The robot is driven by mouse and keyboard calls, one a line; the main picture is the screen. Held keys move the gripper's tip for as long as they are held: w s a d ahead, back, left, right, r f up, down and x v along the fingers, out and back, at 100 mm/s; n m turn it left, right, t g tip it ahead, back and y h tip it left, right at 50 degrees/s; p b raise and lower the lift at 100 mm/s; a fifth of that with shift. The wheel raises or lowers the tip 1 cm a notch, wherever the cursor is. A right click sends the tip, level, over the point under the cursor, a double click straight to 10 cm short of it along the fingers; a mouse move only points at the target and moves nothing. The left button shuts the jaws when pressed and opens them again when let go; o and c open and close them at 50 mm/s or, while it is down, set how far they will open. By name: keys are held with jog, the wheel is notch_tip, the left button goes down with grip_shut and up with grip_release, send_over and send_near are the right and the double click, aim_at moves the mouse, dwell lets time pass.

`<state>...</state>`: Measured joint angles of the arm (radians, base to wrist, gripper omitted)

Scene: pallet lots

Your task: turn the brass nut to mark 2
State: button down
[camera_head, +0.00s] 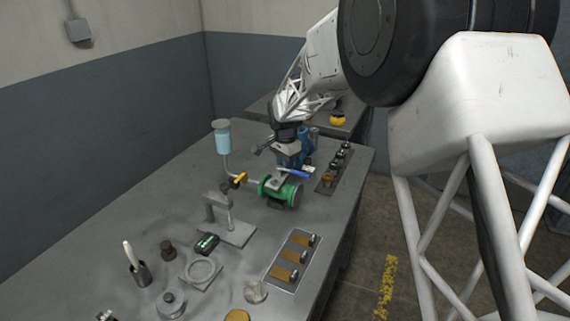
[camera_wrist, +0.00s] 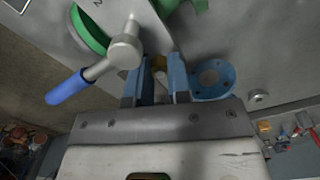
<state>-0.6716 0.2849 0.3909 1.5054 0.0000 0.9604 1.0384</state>
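My gripper (camera_wrist: 160,66) points down at the bench beside the green valve (camera_head: 281,192), with its two blue fingers apart. A small brass-coloured piece (camera_wrist: 182,70) shows beyond the fingers and runs past the right one; it may be the brass nut, mostly hidden. I see no contact with it. The valve's green flange (camera_wrist: 92,34) is at the upper left of the wrist view. A grey plate with a printed 2 (camera_wrist: 97,3) is there too. A metal lever with a blue grip (camera_wrist: 68,90) crosses in front of the plate, left of the fingers.
A blue round flange (camera_wrist: 214,79) stands close right of the fingers. A yellow handle (camera_head: 238,180) and a blue bottle (camera_head: 222,138) are left of the valve. A tray (camera_head: 283,283) with brown blocks lies in front. A dark rack (camera_head: 323,188) is on the right.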

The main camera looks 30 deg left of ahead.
jog(key=shift+n, duration=0.3)
jog(key=n, duration=0.4)
jog(key=shift+n, duration=0.4)
jog(key=n, duration=0.5)
jog(key=shift+n, duration=0.3)
jog(key=c, duration=1.1)
grip_release()
jog(key=shift+o, duration=0.2)
jog(key=shift+r, duration=0.2)
jog(key=shift+r, duration=3.75)
